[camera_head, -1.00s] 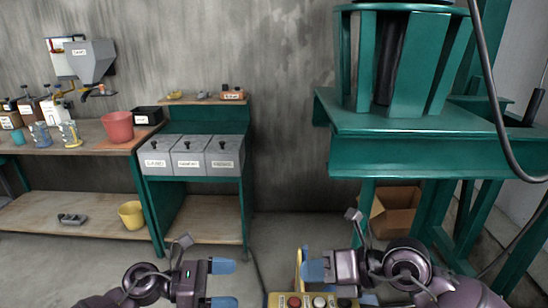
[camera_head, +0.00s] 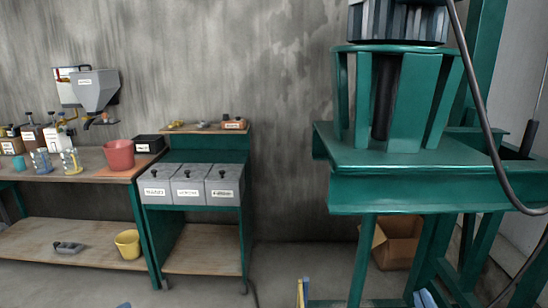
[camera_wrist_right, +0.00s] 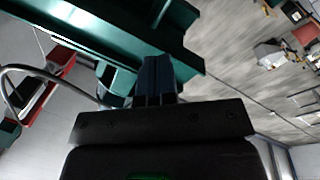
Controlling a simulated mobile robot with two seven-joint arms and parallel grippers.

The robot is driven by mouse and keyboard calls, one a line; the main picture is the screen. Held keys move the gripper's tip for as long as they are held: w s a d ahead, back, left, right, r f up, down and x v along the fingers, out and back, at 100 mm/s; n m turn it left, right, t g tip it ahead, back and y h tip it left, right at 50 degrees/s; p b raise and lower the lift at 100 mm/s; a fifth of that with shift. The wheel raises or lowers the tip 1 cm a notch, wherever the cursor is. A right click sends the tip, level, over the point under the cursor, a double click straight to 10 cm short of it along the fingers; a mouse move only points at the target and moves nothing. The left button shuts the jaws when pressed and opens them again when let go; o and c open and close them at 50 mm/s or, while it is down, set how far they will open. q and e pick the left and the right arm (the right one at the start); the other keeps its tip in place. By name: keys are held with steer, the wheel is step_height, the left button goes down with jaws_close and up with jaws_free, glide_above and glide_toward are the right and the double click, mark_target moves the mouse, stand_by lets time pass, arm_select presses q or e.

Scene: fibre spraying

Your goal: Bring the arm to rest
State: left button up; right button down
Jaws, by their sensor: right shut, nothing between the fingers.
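My right gripper (camera_head: 425,298) shows only as blue fingertips at the bottom edge of the head view, in front of the lower part of the green machine frame (camera_head: 420,190). In the right wrist view the same gripper (camera_wrist_right: 157,78) has its dark blue fingers together, with nothing between them. A green beam (camera_wrist_right: 110,30) lies behind the fingers there. Of my left gripper, only a small blue sliver (camera_head: 124,305) shows at the bottom edge, so its opening cannot be seen. Most of both arms is out of view.
The green machine stands at the right, with a cable (camera_head: 485,120) hanging beside it and a cardboard box (camera_head: 400,240) under it. Grey bins (camera_head: 188,187) and a workbench with a red bucket (camera_head: 118,154) stand at the left. A yellow piece (camera_head: 300,292) shows at the bottom.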

steer(key=s+d+f+m+g+h, duration=0.1)
steer(key=s+d+f+m+g, duration=0.35)
steer(key=s+f+g, duration=0.6)
arm_select(q)
steer(key=s+a+f+n+g, duration=0.1)
steer(key=s+f+n+g, duration=0.4)
steer(key=s, duration=0.5)
steer(key=s+f+n+g, duration=0.4)
steer(key=s+n+g, duration=0.3)
steer(key=s, duration=0.4)
arm_select(e)
steer(key=s+a+f+m+g+y, duration=0.25)
steer(key=s+f+g, duration=0.25)
steer(key=s+f, duration=0.3)
arm_select(q)
steer(key=w+f+m+t+h, duration=0.1)
steer(key=w+f+t, duration=0.6)
steer(key=w+f, duration=0.1)
steer(key=shift+a+f+t, duration=0.2)
steer(key=shift+f+t, duration=0.2)
steer(key=shift+f, duration=0.5)
arm_select(e)
steer(key=w+f+n+t, duration=0.1)
steer(key=w+f+t, duration=0.5)
steer(key=f+t, duration=0.2)
steer(key=shift+w+a+f+n+y, duration=0.2)
steer(key=shift+f+n+y, duration=0.25)
steer(key=shift+f, duration=0.35)
